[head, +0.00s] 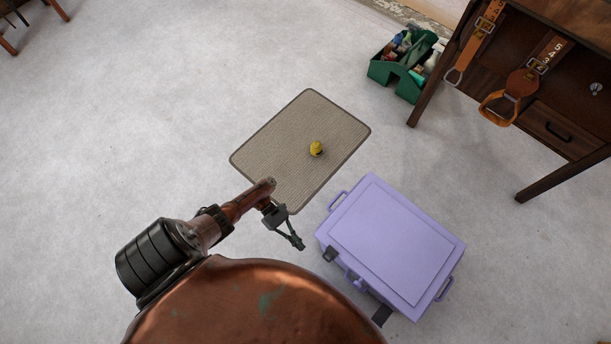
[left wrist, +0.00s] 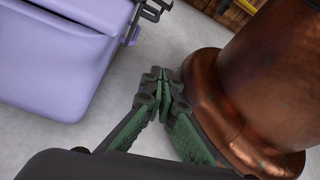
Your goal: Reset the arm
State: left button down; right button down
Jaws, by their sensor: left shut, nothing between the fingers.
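My left arm comes in from the left in the head view, and its left gripper (head: 298,243) hangs over the floor just left of a lilac chest (head: 398,240). In the left wrist view the green-padded fingers of the left gripper (left wrist: 165,78) meet at the tips. It is shut and empty. The chest's side also shows in the left wrist view (left wrist: 60,55), apart from the fingers. I do not make out my right gripper in either view.
A grey-brown mat (head: 275,145) with a small yellow object (head: 316,149) lies beyond the gripper. A green caddy (head: 398,78) and a wooden desk (head: 560,85) with hanging straps stand at the upper right. The floor on the left is clear. My copper body is close to the gripper.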

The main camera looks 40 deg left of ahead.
pick_arm(q)
jog(key=shift+a+r, duration=0.2)
jog(key=shift+a, duration=0.4)
